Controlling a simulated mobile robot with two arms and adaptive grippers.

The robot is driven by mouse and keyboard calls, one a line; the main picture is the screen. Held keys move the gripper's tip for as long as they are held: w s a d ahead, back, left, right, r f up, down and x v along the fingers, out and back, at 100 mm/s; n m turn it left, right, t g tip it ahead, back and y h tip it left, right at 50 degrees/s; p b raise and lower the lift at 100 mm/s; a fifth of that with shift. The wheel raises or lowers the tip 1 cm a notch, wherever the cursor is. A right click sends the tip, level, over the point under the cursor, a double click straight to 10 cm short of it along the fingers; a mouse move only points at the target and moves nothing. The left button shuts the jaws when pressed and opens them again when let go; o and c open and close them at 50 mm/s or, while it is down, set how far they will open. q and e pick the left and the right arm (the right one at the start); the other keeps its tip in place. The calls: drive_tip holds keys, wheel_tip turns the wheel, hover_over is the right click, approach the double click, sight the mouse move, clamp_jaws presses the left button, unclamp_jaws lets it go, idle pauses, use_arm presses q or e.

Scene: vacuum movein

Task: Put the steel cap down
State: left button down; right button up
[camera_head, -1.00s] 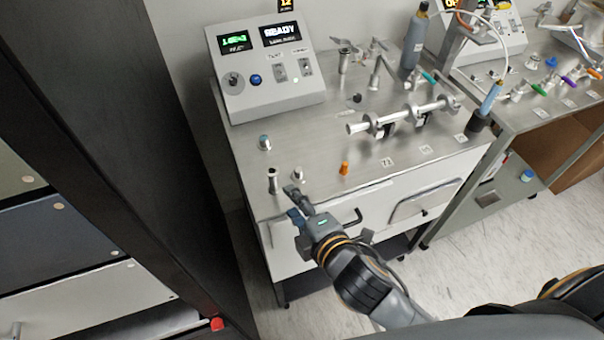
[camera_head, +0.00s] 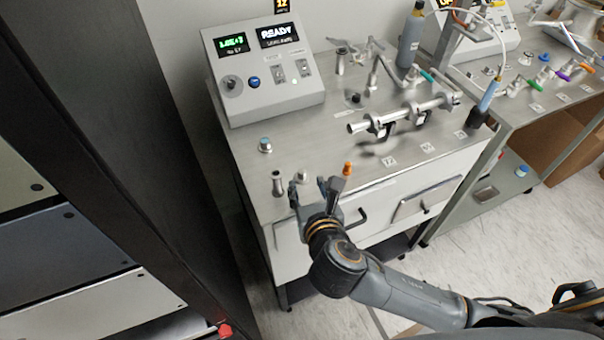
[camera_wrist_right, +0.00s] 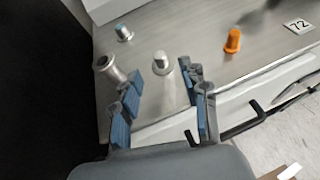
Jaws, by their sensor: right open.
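The steel cap (camera_head: 302,176) stands on the bench top near its front left edge, partly behind my right gripper. In the wrist view the steel cap (camera_wrist_right: 161,66) stands on the bench, beyond and between the spread fingertips. My right gripper (camera_head: 316,189) is open and empty at the front edge of the bench. Its blue-padded fingers (camera_wrist_right: 161,80) are apart in the wrist view, with no visible hold on the cap. My left gripper is not in view.
A steel tube (camera_head: 278,184) stands left of the cap, and an orange piece (camera_head: 347,169) to its right. A blue-topped cap (camera_head: 265,145) stands farther back. A grey control box (camera_head: 262,75) and a clamped steel pipe (camera_head: 405,113) occupy the bench. A dark cabinet (camera_head: 130,130) rises at left.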

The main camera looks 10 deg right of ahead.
sight(302, 173)
drive_tip(key=x, duration=0.7)
drive_tip(key=shift+w+p, duration=0.3)
drive_tip(key=shift+s, duration=0.1)
drive_tip(key=shift+c, duration=0.5)
clamp_jaws()
